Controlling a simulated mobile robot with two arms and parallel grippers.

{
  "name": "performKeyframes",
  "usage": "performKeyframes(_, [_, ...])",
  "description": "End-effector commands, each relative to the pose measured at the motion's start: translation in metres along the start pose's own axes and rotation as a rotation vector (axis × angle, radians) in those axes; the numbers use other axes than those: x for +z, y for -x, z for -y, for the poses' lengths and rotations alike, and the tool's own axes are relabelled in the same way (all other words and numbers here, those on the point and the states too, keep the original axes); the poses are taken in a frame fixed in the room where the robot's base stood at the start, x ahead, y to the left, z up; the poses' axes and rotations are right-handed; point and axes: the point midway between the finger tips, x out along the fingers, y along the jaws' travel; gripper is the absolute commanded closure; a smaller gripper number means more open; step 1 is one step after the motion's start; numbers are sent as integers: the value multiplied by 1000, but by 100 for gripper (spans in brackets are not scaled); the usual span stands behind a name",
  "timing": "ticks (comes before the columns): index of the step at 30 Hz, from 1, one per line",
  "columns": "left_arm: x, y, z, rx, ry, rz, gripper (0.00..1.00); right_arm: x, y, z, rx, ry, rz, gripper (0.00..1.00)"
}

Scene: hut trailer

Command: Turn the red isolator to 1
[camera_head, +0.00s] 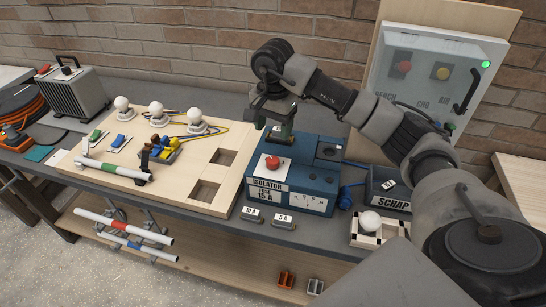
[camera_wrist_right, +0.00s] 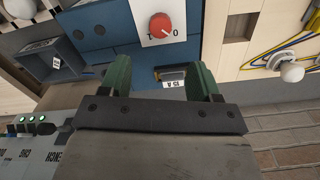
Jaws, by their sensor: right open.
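The red isolator knob (camera_head: 272,162) sits on a white plate on the sloping face of a blue box (camera_head: 318,180) labelled "ISOLATOR FUSE 15 A". In the right wrist view the red knob (camera_wrist_right: 161,26) is beyond the fingertips, with marks at its left and right; the right one reads 0. A small pale pointer mark seems to face 0, but I cannot be sure. My right gripper (camera_head: 277,126) is open above the back left of the box. Its green fingers (camera_wrist_right: 162,72) are on either side of a small labelled part (camera_wrist_right: 172,80), apart from the knob.
A wooden board (camera_head: 130,180) with several white bulbs is left of the box. Two fuses (camera_head: 252,214) lie in front of it. A grey control panel (camera_head: 435,75) stands behind my right arm.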

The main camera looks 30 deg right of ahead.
Motion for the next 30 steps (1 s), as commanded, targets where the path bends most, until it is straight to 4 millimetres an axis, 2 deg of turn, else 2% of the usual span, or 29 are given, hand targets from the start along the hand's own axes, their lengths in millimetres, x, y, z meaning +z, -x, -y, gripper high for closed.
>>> performKeyframes(5, [0, 10, 0, 0, 0, 1, 50, 1, -23, -2, 8, -1, 3, 37])
performKeyframes(12, [-2, 25, 0, 1, 0, 1, 50, 2, -69, -1, 7, -1, 5, 37])
performKeyframes(18, [-2, 32, 0, 1, 0, 1, 50, 2, -96, -1, 4, -1, 5, 37])
performKeyframes(23, [-2, 33, 0, 1, 0, 2, 50, 2, -105, 0, 1, 0, 3, 37])
performKeyframes(30, [-2, 32, 0, 1, 0, 2, 50, 2, -106, 0, 1, 0, 3, 37])
